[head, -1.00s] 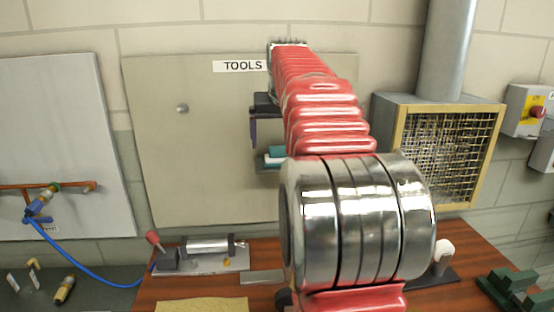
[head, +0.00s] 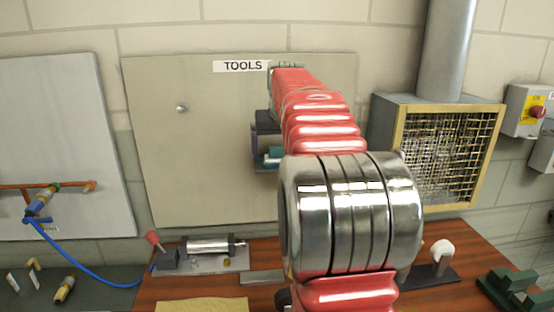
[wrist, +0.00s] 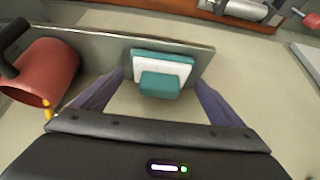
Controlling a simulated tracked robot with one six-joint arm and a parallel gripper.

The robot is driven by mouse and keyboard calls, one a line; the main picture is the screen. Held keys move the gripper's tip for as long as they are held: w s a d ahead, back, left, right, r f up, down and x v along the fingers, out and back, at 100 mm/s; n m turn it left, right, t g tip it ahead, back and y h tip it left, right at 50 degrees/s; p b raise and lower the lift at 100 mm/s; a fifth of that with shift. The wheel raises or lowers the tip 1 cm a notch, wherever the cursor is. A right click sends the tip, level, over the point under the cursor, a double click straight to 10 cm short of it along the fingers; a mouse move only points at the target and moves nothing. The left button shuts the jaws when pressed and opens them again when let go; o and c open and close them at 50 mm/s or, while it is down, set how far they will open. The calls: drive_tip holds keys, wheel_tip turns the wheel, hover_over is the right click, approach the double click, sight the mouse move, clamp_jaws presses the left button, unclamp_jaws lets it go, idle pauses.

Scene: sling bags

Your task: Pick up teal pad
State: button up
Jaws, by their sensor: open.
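The teal pad (wrist: 159,86) has a teal front block, a white layer and a teal back edge. It rests on a grey shelf (wrist: 102,48) in the wrist view. My gripper (wrist: 163,84) is open, with one purple finger on each side of the pad. A gap shows between the pad and each finger, so it is not gripped. In the head view the teal pad (head: 272,155) shows small beside my red arm. The gripper (head: 262,146) is partly hidden there by the arm.
A red cylinder with a dark handle (wrist: 45,72) lies left of the pad. In the head view a tool board (head: 200,140) stands behind my arm. A wooden bench (head: 220,270) with a metal cylinder device (head: 212,246) is below. A caged vent box (head: 448,150) is at right.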

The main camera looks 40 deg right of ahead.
idle(0.4)
drive_tip(key=c, duration=1.2)
drive_tip(key=shift+o, duration=0.2)
drive_tip(key=shift+r, duration=0.1)
drive_tip(key=shift+s+a+r, duration=0.15)
drive_tip(key=shift+r, duration=3.35)
drive_tip(key=s+a, duration=1.1)
drive_tip(key=s, duration=0.5)
drive_tip(key=shift+s, duration=0.1)
